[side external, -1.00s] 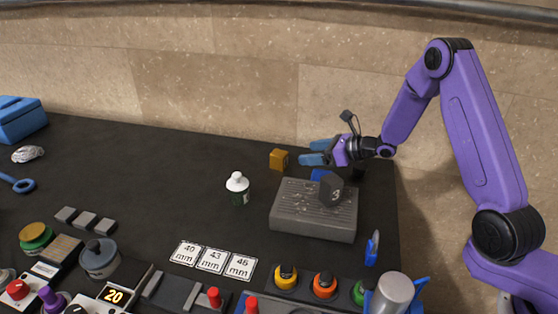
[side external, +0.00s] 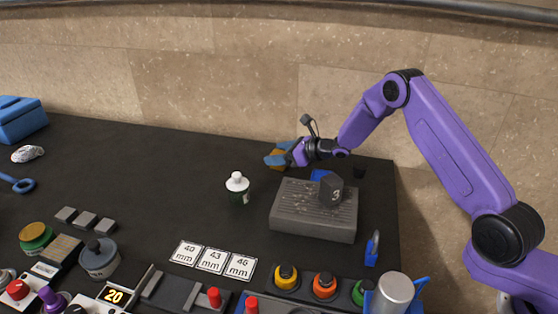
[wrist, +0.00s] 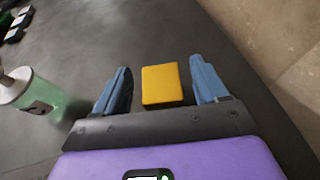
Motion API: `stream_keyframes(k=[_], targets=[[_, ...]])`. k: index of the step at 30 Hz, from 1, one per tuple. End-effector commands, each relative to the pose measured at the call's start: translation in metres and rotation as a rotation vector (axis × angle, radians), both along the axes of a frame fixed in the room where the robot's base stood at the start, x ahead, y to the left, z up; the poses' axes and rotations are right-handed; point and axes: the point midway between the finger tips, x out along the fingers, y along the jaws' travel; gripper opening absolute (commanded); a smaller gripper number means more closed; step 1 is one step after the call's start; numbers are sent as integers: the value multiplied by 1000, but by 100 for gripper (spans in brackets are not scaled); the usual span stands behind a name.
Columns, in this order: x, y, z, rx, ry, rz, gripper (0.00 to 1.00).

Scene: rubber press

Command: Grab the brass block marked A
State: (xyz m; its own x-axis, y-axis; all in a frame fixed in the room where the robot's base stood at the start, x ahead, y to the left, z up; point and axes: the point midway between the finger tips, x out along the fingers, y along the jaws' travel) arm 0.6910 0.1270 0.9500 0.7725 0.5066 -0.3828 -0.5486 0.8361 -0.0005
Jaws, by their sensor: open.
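A small yellow-brass block (wrist: 161,84) lies on the dark bench top, between the two blue fingers of my gripper in the wrist view. My gripper (wrist: 160,88) is open, with a gap on each side of the block. No letter can be made out on the block. In the side view the brass block (side external: 279,154) is partly hidden behind the fingers of my gripper (side external: 280,158). I cannot tell from these views how far the fingertips are above the bench.
A white-capped bottle (side external: 237,188) stands to the left of my gripper. A grey slab (side external: 300,215) with a dark numbered block (side external: 332,190) on it sits in front. The stone wall (side external: 240,90) rises behind. The bench left of the bottle is mostly clear.

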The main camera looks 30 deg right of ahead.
Motion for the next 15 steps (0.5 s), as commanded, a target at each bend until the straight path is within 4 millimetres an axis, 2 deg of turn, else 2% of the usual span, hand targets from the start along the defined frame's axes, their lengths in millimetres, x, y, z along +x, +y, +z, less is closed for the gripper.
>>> stream_keyframes(k=[6, 15], targets=[[16, 9, -8, 1, 1, 0, 72], [18, 11, -9, 0, 0, -1, 72]])
